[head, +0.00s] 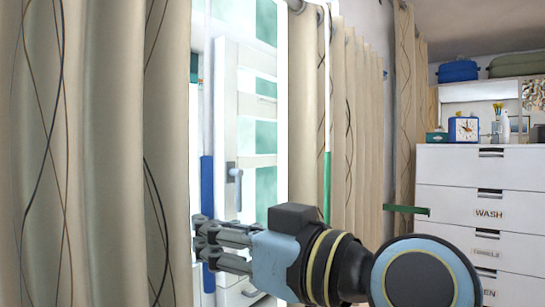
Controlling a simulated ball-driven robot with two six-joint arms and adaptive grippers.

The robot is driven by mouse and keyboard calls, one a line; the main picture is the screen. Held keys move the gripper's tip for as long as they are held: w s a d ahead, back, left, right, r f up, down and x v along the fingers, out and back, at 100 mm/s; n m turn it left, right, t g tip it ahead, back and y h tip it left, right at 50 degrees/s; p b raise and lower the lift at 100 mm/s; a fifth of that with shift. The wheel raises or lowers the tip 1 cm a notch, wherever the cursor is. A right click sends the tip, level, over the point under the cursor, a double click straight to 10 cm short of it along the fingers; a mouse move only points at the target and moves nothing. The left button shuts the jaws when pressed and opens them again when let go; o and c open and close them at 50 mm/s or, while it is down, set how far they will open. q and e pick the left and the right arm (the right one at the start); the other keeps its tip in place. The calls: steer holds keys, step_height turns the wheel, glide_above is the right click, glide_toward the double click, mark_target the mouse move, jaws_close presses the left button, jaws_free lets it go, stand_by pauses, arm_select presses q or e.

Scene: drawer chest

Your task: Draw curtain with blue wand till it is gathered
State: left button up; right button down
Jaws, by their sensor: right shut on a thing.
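The blue wand (207,183) hangs upright just right of the edge of the left beige curtain (100,110), with a pale upper shaft above its blue grip. My right gripper (206,243) comes in from the right and is shut on the lower part of the blue wand. Its fingers hide part of the grip, and the blue shows again below them. The left curtain hangs in broad folds with dark wavy lines, and its left side runs out of view. My left gripper is not in view.
A second beige curtain (307,110) hangs to the right, with a green wand (327,185) at its edge. A white-framed door or window with a handle (234,173) shows in the gap. A white drawer chest (455,170) stands at the right; a green bar (407,210) sticks out beside it.

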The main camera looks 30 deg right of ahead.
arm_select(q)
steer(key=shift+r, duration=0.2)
arm_select(e)
steer(key=shift+s+a+f, duration=0.15)
steer(key=shift+a, duration=0.3)
steer(key=shift+a, duration=0.1)
